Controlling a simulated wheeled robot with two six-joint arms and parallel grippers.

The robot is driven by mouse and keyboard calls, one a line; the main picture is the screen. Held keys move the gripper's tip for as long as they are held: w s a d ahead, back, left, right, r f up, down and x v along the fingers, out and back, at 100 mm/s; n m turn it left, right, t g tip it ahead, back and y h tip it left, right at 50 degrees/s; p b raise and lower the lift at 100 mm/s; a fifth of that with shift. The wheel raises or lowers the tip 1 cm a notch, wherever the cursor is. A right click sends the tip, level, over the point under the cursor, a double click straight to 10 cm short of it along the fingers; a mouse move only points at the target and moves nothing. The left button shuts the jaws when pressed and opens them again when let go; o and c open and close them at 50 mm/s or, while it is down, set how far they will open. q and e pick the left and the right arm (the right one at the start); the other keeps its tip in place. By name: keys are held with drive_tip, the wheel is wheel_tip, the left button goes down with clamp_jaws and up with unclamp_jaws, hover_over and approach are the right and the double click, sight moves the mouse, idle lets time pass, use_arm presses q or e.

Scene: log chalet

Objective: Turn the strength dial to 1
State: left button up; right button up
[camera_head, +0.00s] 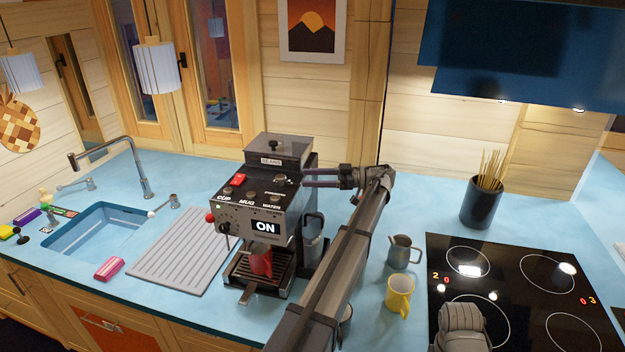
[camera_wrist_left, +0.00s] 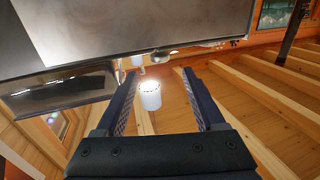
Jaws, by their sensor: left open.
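The coffee machine (camera_head: 290,212) stands on the blue counter, with a lit ON display on its front. On its sloping top panel are small knobs above the labels CUP, MUG and WATER. In the left wrist view the jaws (camera_wrist_left: 158,92) are apart with nothing held. My right gripper is not in view.
A red mug (camera_head: 261,262) stands on the machine's drip tray. A metal pitcher (camera_head: 403,251) and a yellow mug (camera_head: 399,295) stand right of my left arm, before the black hob (camera_head: 520,285). A ribbed drying mat (camera_head: 180,250) lies left of the machine, beside the sink (camera_head: 98,240).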

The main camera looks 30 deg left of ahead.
sight(285, 180)
use_arm(q)
drive_tip(key=s+m+t, duration=0.1)
drive_tip(key=m+t, duration=0.1)
drive_tip(key=t, duration=0.1)
drive_tip(key=s+m+t+y, duration=0.1)
drive_tip(key=s+m+t, duration=0.1)
drive_tip(key=t, duration=0.1)
drive_tip(key=s+a+m+t+y, duration=0.1)
drive_tip(key=m+t, duration=0.1)
drive_tip(key=t, duration=0.1)
drive_tip(key=shift+s+f, duration=0.1)
drive_tip(key=shift+s, duration=0.3)
drive_tip(key=a, duration=0.7)
drive_tip(key=shift+w+a, duration=0.1)
drive_tip(key=shift+a, duration=0.15)
clamp_jaws()
